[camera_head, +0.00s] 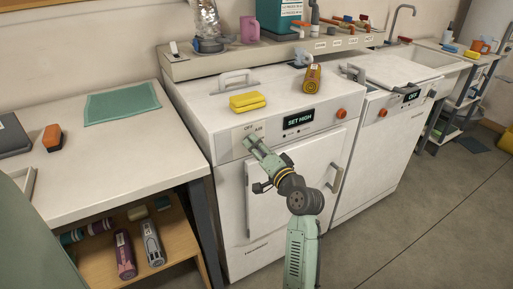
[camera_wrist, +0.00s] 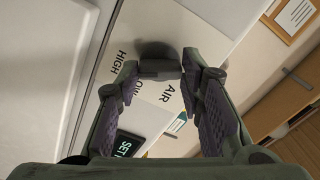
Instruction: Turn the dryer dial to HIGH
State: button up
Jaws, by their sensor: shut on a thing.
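The white dryer (camera_head: 230,103) stands in the middle of the head view. Its black display (camera_head: 299,119) reads "SET HIGH". My gripper (camera_head: 253,143) reaches the left end of its front panel and covers the dial in the head view. In the wrist view the dark grey dial (camera_wrist: 158,52) sits at the far ends of the fingers, and my gripper (camera_wrist: 161,74) is shut on it. The labels HIGH, LOW and AIR show around the dial. Which label the dial points at I cannot tell.
A second white appliance (camera_head: 384,130) with an "OFF" display stands to the right. A white table (camera_head: 113,150) is on the left.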

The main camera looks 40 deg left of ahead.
jog(key=o, duration=1.2)
jog(key=shift+c, duration=0.2)
jog(key=v, duration=1.2)
